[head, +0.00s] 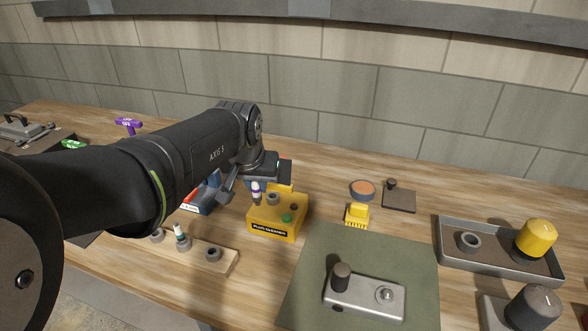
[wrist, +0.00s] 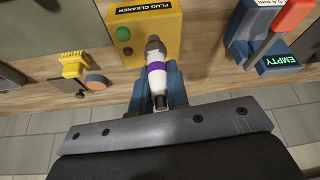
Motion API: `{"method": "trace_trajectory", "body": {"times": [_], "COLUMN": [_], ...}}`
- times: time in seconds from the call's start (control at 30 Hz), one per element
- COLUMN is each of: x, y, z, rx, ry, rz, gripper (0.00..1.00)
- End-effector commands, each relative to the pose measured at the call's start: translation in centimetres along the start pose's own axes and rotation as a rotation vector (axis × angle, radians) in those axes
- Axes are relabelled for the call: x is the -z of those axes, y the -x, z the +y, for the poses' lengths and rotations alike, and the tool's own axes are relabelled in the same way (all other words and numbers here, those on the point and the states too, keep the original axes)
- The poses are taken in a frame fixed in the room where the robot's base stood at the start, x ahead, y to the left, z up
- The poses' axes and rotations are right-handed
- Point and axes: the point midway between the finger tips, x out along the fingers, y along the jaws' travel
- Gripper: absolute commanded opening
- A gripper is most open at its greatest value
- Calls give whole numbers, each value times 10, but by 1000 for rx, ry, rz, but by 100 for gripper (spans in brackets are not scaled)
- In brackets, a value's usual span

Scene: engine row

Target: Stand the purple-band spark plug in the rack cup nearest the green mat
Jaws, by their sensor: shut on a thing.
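The purple-band spark plug (wrist: 156,76) is white with a purple band and a dark metal end. My gripper (wrist: 157,98) is shut on it, with a blue finger on each side. In the head view the plug (head: 256,190) is at the left of the yellow plug cleaner's top; I cannot tell whether its lower end touches the cleaner. The wooden rack (head: 228,262) lies at front left, partly hidden by my arm. Its right cup (head: 213,254), the one nearest the green mat (head: 310,262), looks empty. A green-band plug (head: 179,232) stands in the middle cup.
The yellow plug cleaner (head: 275,228) stands between rack and mat, with a grey port (head: 272,198) on top. A metal part with a black knob (head: 364,299) lies on the mat. A yellow brush (head: 357,215) and a grey tray (head: 490,267) are to the right.

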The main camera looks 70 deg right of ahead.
Motion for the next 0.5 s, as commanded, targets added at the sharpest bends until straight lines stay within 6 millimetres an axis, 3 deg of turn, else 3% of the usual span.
{"method": "trace_trajectory", "body": {"times": [0.03,0.2,0.33,0.5], "x": [-13,-50,-70,-82], "y": [-2,-6,-8,-9], "z": [-23,-74,-96,-107], "rx": [16,55,73,83], "ry": [38,132,177,200], "rz": [-1,0,1,2], "gripper": [0,0,0,0]}}
